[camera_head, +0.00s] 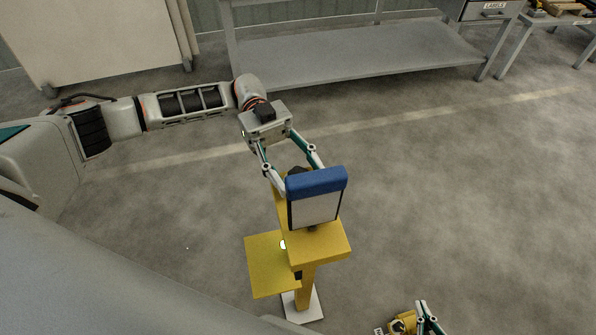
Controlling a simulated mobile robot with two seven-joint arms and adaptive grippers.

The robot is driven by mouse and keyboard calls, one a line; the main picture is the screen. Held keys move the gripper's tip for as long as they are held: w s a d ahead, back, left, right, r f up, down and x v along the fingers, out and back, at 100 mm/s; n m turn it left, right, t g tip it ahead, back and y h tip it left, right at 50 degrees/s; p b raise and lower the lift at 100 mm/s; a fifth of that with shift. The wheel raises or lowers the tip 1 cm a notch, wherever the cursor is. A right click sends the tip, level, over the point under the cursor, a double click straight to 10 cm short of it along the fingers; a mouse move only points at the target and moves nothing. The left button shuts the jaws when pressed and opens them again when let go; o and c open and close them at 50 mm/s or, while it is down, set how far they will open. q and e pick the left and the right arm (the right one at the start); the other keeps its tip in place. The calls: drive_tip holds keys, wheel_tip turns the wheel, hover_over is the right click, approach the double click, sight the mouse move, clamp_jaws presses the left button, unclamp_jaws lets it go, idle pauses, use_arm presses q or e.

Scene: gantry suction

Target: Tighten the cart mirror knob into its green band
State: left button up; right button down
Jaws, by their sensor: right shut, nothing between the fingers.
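The mirror head (315,205), with a blue top and a pale face, stands on a yellow stand (325,248). A small dark part (297,170) shows behind its blue top; I cannot tell whether it is the knob. No green band can be made out. My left gripper (298,178) reaches down behind the mirror head, its fingers spread at the knuckles and its tips partly hidden, so its grip is unclear. My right gripper (421,304) is at the bottom edge, shut and empty, apart from the stand and mostly cut off.
A yellow plate (268,265) juts left from the stand, with a bright spot (283,244) at its edge. The stand has a white foot (313,308). A grey shelf table (360,55) is at the back. The floor to the right is clear.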

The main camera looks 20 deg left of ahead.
use_arm(q)
drive_tip(key=shift+f, duration=0.1)
drive_tip(key=v, duration=1.2)
idle(0.4)
